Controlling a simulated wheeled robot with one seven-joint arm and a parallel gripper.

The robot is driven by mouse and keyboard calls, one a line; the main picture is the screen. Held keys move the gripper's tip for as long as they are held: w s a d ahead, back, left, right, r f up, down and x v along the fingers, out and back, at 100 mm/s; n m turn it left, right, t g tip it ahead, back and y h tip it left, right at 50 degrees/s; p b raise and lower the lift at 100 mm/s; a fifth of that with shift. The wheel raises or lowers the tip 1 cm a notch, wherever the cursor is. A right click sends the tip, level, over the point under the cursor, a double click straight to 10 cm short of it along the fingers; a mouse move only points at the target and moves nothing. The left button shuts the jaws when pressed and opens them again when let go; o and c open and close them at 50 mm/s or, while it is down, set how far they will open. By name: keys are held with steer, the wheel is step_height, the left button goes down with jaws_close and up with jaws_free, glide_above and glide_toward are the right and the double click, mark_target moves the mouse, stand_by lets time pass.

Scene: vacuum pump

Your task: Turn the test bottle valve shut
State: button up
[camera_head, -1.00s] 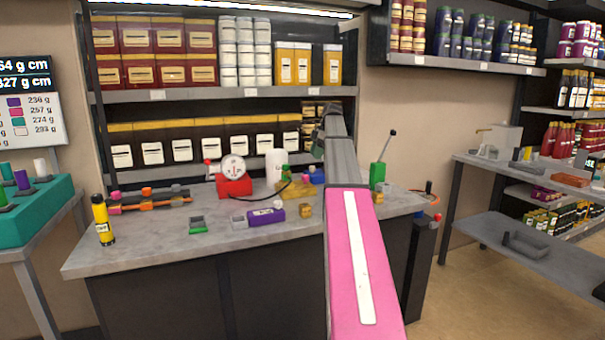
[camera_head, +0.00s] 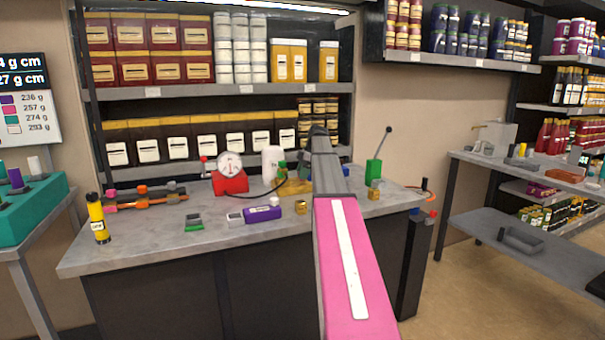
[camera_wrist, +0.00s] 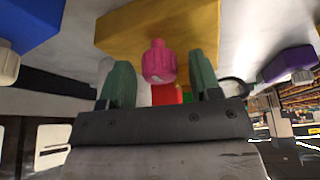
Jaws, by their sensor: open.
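My gripper (camera_wrist: 160,73) has two green fingers spread apart, one on each side of the knob. It is open, and no contact with the knob is clear. In the head view a white bottle (camera_head: 270,162) stands on the bench with a green part (camera_head: 282,171) beside it.
A blue block (camera_wrist: 20,20) is left in the wrist view.

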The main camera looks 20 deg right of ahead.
steer(key=shift+c, duration=0.4)
steer(key=c, duration=0.9)
steer(key=shift+o, duration=0.2)
steer(key=m, duration=0.2)
steer(key=m+t+h, duration=0.1)
steer(key=m, duration=0.1)
steer(key=shift+s+t, duration=0.2)
steer(key=shift+t, duration=0.1)
steer(key=m+t+h, duration=0.1)
steer(key=m, duration=0.4)
steer(key=shift+a, duration=0.1)
steer(key=m+t+h, duration=0.1)
steer(key=m, duration=0.3)
steer(key=shift+m+h, duration=0.3)
steer(key=shift+h, duration=0.1)
steer(key=shift+a+m+h, duration=0.1)
steer(key=shift+m+h, duration=0.7)
steer(key=shift+m, duration=1.3)
